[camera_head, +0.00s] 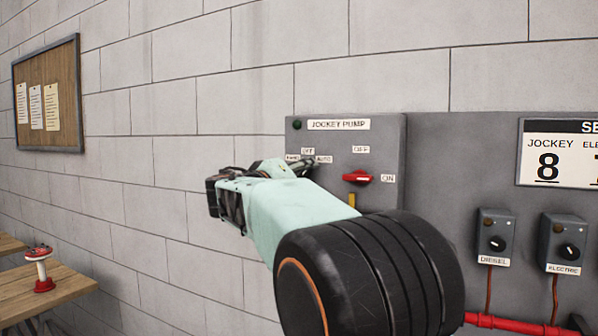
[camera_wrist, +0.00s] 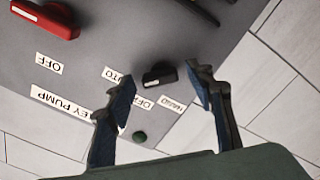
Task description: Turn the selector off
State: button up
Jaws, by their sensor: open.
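The jockey pump panel (camera_head: 390,135) is a grey box on the wall. Its selector (camera_wrist: 160,74) is a small black knob, seen in the wrist view among HAND, OFF and AUTO labels that appear upside down. In the head view my gripper hides the knob. My gripper (camera_wrist: 163,84) is open, with one dark finger on each side of the knob in the wrist view. I cannot tell whether either finger touches it. In the head view my gripper (camera_head: 245,182) is at the panel's left side, partly hidden by my own arm.
A red rotary switch (camera_head: 357,177) with OFF and ON labels is right of the selector; it also shows in the wrist view (camera_wrist: 45,18). A green lamp (camera_wrist: 139,137) is near the labels. DIESEL (camera_head: 494,238) and ELECTRIC (camera_head: 564,245) boxes stand further right.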

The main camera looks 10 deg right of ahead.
jog(key=shift+w+d, duration=0.1)
jog(key=shift+w, duration=0.15)
jog(key=c, duration=1.2)
jog(key=shift+o, duration=0.2)
jog(key=shift+n, duration=0.4)
jog(key=n+b, duration=0.1)
jog(key=n, duration=0.2)
jog(key=shift+n, duration=2.5)
